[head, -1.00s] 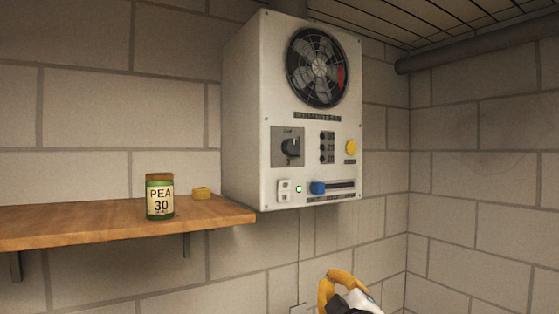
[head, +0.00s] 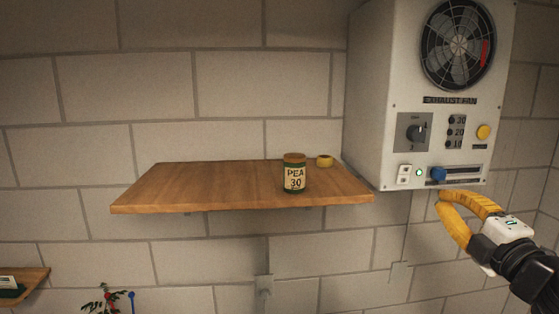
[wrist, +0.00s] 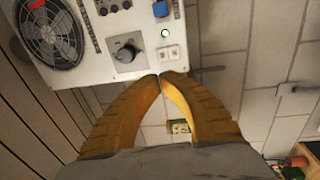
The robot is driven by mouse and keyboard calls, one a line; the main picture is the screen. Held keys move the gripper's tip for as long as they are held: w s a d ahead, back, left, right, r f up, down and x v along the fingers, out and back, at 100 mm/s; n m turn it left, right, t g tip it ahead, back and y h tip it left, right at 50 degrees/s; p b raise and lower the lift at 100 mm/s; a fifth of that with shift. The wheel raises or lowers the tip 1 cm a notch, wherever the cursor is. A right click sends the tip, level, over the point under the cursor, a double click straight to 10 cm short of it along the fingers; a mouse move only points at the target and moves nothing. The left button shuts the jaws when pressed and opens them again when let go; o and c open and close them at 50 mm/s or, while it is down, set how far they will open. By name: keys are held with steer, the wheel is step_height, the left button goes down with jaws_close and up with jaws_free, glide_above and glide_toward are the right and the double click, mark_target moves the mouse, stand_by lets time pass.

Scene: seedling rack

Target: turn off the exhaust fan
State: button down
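The exhaust fan unit (head: 370,110) is a white wall box with a round grille (head: 458,45) at the top. Its front carries a dark rotary knob (head: 417,132), a yellow button (head: 483,132), a white rocker switch (head: 404,175), a lit green lamp (head: 419,172) and a blue slider (head: 438,174). My gripper (head: 441,197) has yellow fingers, tips together and nothing held, just below the box's lower edge. In the wrist view the fingertips (wrist: 164,75) show just beside the rocker switch (wrist: 168,52), the green lamp (wrist: 165,33) and the knob (wrist: 127,53). Contact cannot be told.
A wooden shelf (head: 230,185) left of the box holds a green PEA 30 jar (head: 294,178) and a small yellow ring-like item (head: 324,161). A lower shelf (head: 30,285) and a plant (head: 108,298) show at bottom left. The wall below the box is mostly clear.

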mark_target(405, 167)
steer(key=w+p, duration=0.1)
steer(key=w, duration=0.3)
steer(key=w+r, duration=0.1)
steer(key=w, duration=0.3)
steer(key=w+p, duration=0.1)
steer(key=w, duration=0.3)
steer(key=shift+w+a+r+p, duration=0.25)
steer(key=shift+w+r+p, duration=0.05)
steer(key=shift+r, duration=0.1)
steer(key=shift+w, duration=0.65)
steer(key=shift+w+b, duration=0.35)
steer(key=shift+w, duration=0.1)
steer(key=shift+s+r, duration=0.1)
steer(key=shift+a, duration=0.1)
